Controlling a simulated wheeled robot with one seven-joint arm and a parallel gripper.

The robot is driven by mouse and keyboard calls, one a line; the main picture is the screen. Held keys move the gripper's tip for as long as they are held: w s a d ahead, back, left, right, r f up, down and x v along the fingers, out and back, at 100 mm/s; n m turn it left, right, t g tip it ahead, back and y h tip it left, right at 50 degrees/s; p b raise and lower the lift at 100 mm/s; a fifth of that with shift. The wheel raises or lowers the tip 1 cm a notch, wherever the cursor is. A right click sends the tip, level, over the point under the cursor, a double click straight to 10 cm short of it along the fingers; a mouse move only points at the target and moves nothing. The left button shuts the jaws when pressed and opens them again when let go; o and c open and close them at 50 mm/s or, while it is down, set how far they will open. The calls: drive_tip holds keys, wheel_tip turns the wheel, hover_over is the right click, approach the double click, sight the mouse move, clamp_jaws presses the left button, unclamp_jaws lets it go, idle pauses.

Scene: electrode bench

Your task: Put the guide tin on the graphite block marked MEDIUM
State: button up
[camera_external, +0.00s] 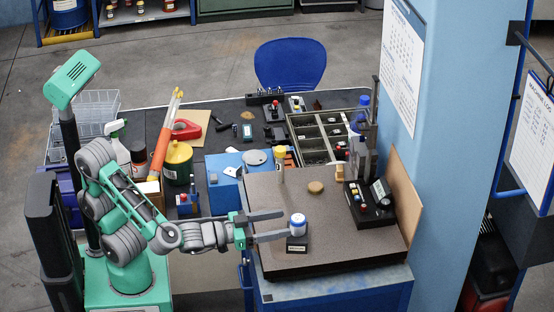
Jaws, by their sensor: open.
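A yellow-topped piece (280,154) stands on a pale post farther back.
A round tan disc (315,187) lies on the plate (345,238) behind the tin. A black instrument with a display (370,204) and upright column stands at right. A blue box (226,172) and a green can (178,163) stand left. The plate's front right is clear.

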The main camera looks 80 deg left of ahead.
drive_tip(key=s+b, duration=0.1)
drive_tip(key=s, duration=0.5)
drive_tip(key=shift+s+d, duration=0.15)
drive_tip(key=shift+d, duration=0.05)
